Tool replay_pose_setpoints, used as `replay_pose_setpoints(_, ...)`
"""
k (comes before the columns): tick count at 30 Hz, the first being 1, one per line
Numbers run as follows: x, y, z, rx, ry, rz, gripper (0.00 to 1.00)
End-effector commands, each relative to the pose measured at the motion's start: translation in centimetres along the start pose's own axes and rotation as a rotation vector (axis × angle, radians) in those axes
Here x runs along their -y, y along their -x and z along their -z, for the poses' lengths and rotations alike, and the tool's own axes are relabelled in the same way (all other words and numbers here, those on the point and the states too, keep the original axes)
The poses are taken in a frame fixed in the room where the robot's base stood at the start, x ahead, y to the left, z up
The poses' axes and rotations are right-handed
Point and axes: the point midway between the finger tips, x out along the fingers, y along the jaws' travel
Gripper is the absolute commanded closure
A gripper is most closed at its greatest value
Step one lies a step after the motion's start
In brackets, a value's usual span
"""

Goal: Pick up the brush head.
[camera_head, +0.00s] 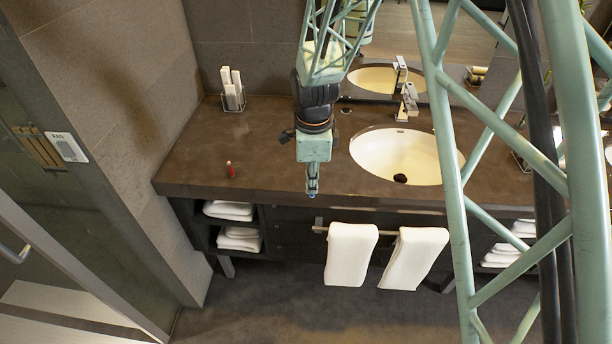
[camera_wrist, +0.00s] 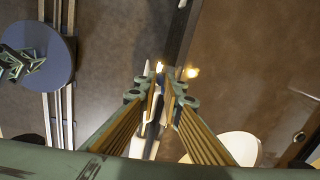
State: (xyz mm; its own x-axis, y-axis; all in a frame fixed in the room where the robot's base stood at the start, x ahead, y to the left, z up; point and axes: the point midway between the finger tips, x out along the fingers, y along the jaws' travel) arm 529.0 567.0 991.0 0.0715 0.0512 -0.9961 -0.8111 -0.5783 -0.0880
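A small upright red object (camera_head: 230,169) stands on the left part of the brown counter, near its front edge; it is the likeliest brush head, but too small to tell for sure. It does not show clearly in the wrist view. My gripper (camera_head: 312,190) points down at the counter's front edge, right of the red object and left of the basin, well apart from it. In the wrist view my gripper's two fingers (camera_wrist: 161,85) stand apart with a gap between them. I see no object held.
The brown counter (camera_head: 270,135) has a sunken white basin (camera_head: 405,160) with a tall faucet (camera_head: 408,100). A rack of white items (camera_head: 232,90) stands at the back left. Two white towels (camera_head: 350,254) hang in front. The counter between rack and red object is clear.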

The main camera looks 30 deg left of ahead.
Motion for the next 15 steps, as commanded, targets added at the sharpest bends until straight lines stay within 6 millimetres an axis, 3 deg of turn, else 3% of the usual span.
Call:
replay_pose_setpoints(6, -1.4, 0.2, 0.6, 0.000, 0.000, 0.000, 0.96)
replay_pose_setpoints(15, -1.7, 0.3, 0.8, 0.000, 0.000, 0.000, 0.96)
